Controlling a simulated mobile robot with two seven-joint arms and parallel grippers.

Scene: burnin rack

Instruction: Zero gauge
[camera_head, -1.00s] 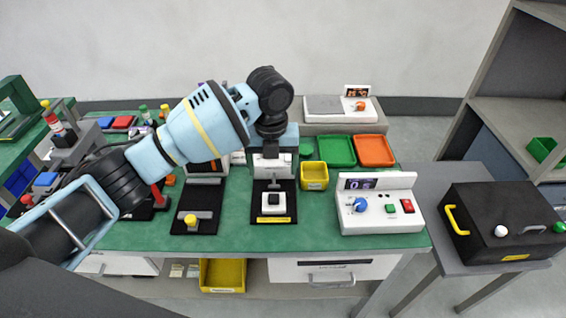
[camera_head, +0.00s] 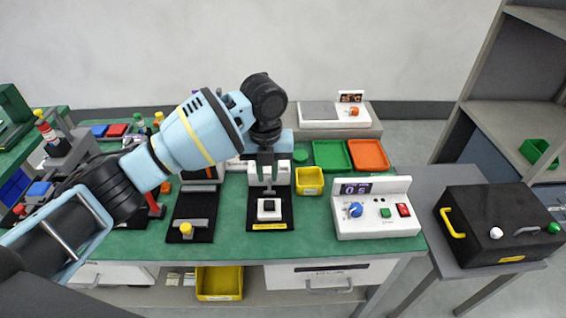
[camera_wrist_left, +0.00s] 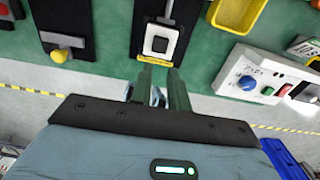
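A gauge-like fixture has a black base (camera_head: 284,219) with a yellow label on its front edge. A white block with a black square top (camera_head: 269,205) sits on it. In the left wrist view the block (camera_wrist_left: 158,42) is just beyond my fingertips. My left gripper (camera_head: 267,182) points down over this fixture in the head view. Its two dark fingers (camera_wrist_left: 160,72) stand apart with nothing visible between them, by the labelled edge in the wrist view. Contact cannot be told. My arm and gripper partly hide the fixture's back. My right gripper is not in view.
A white control box (camera_head: 375,222) with a blue knob, display, and green and red buttons stands right. A black fixture with a yellow knob (camera_head: 186,229) is left. A yellow bin (camera_head: 309,181) and green (camera_head: 329,155) and orange (camera_head: 368,155) trays lie behind. Green bench (camera_head: 235,245) is clear in front.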

